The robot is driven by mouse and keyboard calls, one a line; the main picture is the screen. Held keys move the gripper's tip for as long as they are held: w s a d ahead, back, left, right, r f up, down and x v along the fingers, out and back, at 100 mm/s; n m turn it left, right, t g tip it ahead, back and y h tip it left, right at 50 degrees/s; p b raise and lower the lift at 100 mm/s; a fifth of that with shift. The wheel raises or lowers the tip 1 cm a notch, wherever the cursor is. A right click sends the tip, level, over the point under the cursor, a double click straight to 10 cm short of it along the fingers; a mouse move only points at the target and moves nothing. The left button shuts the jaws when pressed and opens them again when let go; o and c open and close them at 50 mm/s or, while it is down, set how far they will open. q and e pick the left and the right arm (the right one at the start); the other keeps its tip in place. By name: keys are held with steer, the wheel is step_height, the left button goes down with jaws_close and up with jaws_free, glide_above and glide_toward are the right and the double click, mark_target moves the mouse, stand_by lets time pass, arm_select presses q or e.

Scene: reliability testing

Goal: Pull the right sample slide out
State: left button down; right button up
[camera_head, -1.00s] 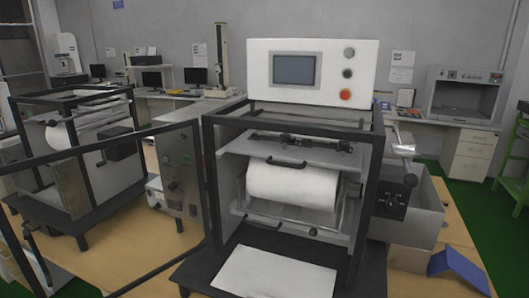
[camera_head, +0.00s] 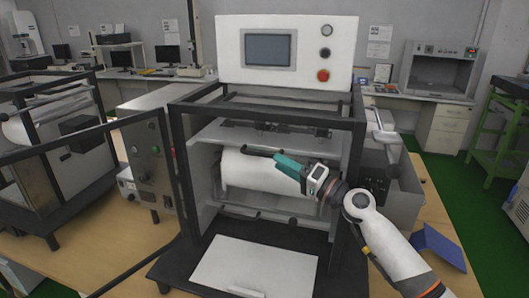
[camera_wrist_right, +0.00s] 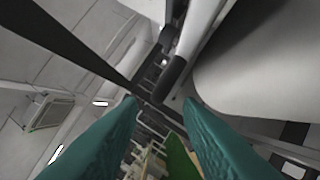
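The framed test machine (camera_head: 266,112) stands on the table with a white roller (camera_head: 245,172) inside. A black handle (camera_head: 258,151) projects above the roller, and I take it to belong to a sample slide. My right gripper (camera_head: 280,160) reaches in from the right, its teal fingertips in front of the roller and close to the handle. In the right wrist view the two teal fingers (camera_wrist_right: 158,102) are apart, with nothing held between them. A dark rounded bar (camera_wrist_right: 176,76) shows just beyond the fingertips, beside a large pale surface. I cannot tell whether they touch. My left gripper is out of view.
A white plate (camera_head: 255,265) lies at the base. A control box (camera_head: 150,165) stands left and a blue piece (camera_head: 440,246) lies right.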

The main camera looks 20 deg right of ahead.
mark_target(265, 155)
steer(key=p+x, duration=0.2)
steer(key=x, duration=0.3)
steer(key=shift+a+r, duration=0.15)
steer(key=shift+a, duration=0.05)
steer(key=shift+w+a, duration=0.2)
steer(key=shift+w, duration=0.1)
jaws_close()
